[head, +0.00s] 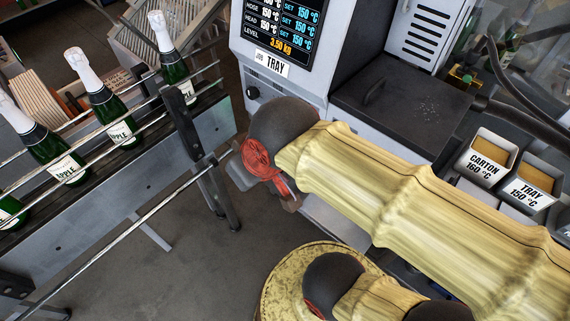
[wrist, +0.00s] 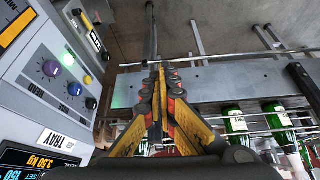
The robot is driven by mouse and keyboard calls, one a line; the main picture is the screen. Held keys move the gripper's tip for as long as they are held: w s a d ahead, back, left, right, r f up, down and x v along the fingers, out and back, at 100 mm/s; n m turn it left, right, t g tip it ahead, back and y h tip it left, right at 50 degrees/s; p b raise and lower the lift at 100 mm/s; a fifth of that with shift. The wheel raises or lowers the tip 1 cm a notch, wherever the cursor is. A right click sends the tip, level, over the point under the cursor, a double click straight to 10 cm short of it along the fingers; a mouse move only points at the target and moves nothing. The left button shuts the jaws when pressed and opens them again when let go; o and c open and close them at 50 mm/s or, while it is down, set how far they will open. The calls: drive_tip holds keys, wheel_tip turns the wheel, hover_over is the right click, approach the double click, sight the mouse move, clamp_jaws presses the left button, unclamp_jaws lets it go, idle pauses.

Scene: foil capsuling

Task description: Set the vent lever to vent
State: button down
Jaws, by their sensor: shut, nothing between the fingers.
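No part marked as the vent lever can be made out for certain in either view. On the grey machine's panel in the wrist view, a dark switch-like part (wrist: 82,19) sits beside a small white label (wrist: 95,41) too small to read; I cannot tell whether it is the lever or how it is set. My gripper (wrist: 159,76) is shut and empty, its yellow fingers together to the right of the panel. In the head view my arm's end hangs in front of the machine, and the fingertips cannot be made out.
A conveyor (head: 140,135) with green bottles (head: 110,108) stands left. Floor shows between conveyor and machine.

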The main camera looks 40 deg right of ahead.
drive_tip(key=w+d+f+g+h+p, duration=0.35)
drive_tip(key=w+d+f, duration=0.45)
drive_tip(key=w+d, duration=0.45)
drive_tip(key=w+d+f+g+p, duration=0.1)
drive_tip(key=d+f, duration=0.4)
drive_tip(key=f, duration=0.3)
drive_tip(key=w+d+f+p, duration=0.1)
drive_tip(key=d+f+p, duration=0.1)
drive_tip(key=d+f, duration=0.4)
wheel_tip(320, 180, down, 3)
drive_tip(key=shift+d+f+n+g, duration=0.1)
drive_tip(key=shift+d+n+g, duration=0.1)
drive_tip(key=shift+n+g, duration=0.2)
drive_tip(key=shift+y, duration=0.25)
drive_tip(key=b+x, duration=0.5)
drive_tip(key=x, duration=0.9)
